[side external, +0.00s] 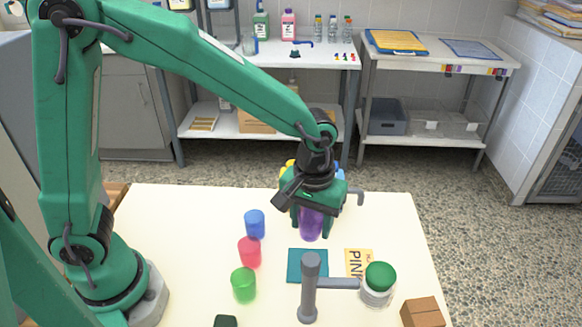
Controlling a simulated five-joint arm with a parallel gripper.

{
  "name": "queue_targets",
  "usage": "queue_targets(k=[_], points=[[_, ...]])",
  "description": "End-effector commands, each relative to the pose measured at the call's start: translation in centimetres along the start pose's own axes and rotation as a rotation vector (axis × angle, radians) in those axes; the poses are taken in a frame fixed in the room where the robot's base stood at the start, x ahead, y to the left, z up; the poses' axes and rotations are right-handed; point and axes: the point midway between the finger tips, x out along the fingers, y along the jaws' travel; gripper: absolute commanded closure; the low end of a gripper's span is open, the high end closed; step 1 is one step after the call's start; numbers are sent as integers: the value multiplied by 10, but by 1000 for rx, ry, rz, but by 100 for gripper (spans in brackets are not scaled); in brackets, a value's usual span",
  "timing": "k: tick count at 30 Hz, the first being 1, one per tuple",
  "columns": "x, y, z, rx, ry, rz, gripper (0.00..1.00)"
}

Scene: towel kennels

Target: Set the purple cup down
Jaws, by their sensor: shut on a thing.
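The purple cup (311,226) is in the side external view, right of the middle of the cream table. My gripper (311,208) points down over it and is shut on it, with its green fingers at the cup's sides. The upper part of the cup is hidden by the gripper. The cup looks upright. Its base is close to the tabletop, and I cannot tell whether it touches.
Blue (254,224), red (250,252) and green (243,285) cups stand left of the gripper. A teal square (308,264), a grey post (309,290), a yellow card (357,262), a green-topped jar (380,279) and a brown block (422,313) are in front. Yellow and blue things are partly hidden behind the gripper.

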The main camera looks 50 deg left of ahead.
Motion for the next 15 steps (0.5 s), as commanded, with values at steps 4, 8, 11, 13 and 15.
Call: queue_targets(k=[4,8,11,13,15], points=[[5,0,0,0,-1,-2,74],[19,-1,0,0,-3,-3,74],[34,-1,0,0,-3,-3,74],[44,-1,0,0,-3,-3,74],[52,-1,0,0,-2,-3,74]])
